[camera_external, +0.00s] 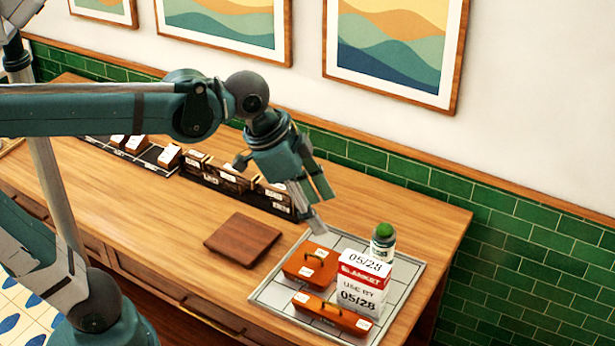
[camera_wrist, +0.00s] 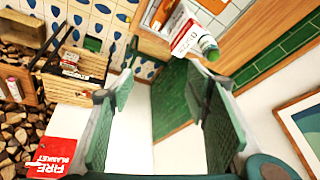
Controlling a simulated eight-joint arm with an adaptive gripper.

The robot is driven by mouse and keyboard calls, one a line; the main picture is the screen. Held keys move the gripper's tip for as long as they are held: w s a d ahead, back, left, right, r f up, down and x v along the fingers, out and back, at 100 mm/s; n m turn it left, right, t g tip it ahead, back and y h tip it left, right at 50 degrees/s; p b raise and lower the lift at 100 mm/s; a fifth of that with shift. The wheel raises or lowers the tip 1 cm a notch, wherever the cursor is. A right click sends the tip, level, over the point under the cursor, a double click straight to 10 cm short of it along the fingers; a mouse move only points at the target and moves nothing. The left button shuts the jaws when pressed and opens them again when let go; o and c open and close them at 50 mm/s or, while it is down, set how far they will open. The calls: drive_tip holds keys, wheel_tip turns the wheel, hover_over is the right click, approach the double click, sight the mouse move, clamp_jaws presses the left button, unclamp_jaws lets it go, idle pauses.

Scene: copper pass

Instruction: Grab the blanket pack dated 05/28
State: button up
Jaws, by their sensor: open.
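The blanket pack (camera_external: 361,281) is a red and white upright box marked "BLANKET", "USE BY" and "05/28". It stands on the grey tiled tray at the table's right end. It also shows, tilted by the view, near the top of the wrist view (camera_wrist: 183,28). My gripper (camera_external: 321,209) is open and empty, above and left of the pack, apart from it. Its two green fingers (camera_wrist: 162,65) spread wide in the wrist view, with nothing between them but wall behind.
A green-capped bottle (camera_external: 383,243) stands right behind the pack. A brown board (camera_external: 242,239) and a dark card rack (camera_external: 232,178) lie farther left.

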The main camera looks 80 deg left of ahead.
sight(363, 260)
drive_tip(key=w+a+f+m+g+h, duration=0.1)
drive_tip(key=w+a+m, duration=0.25)
drive_tip(key=w, duration=0.35)
drive_tip(key=w+a+f+m+g+h, duration=0.1)
drive_tip(key=w+a+f+m+g, duration=0.1)
drive_tip(key=w+a, duration=0.45)
drive_tip(key=s+a+x, duration=0.1)
drive_tip(key=x, duration=0.8)
drive_tip(key=s+a+f+x, duration=0.1)
drive_tip(key=x, duration=0.8)
drive_tip(key=s+a+x, duration=0.1)
drive_tip(key=a+x, duration=0.1)
drive_tip(key=x, duration=0.6)
drive_tip(key=shift+f+b, duration=0.4)
drive_tip(key=shift+f, duration=0.3)
drive_tip(key=shift+s, duration=0.1)
drive_tip(key=shift+f, duration=0.1)
drive_tip(key=shift+x, duration=1.2)
drive_tip(key=shift+f, duration=0.1)
drive_tip(key=shift+x, duration=2.5)
drive_tip(key=shift+a+f+b, duration=0.1)
drive_tip(key=shift+f+b, duration=0.15)
drive_tip(key=shift+b, duration=0.1)
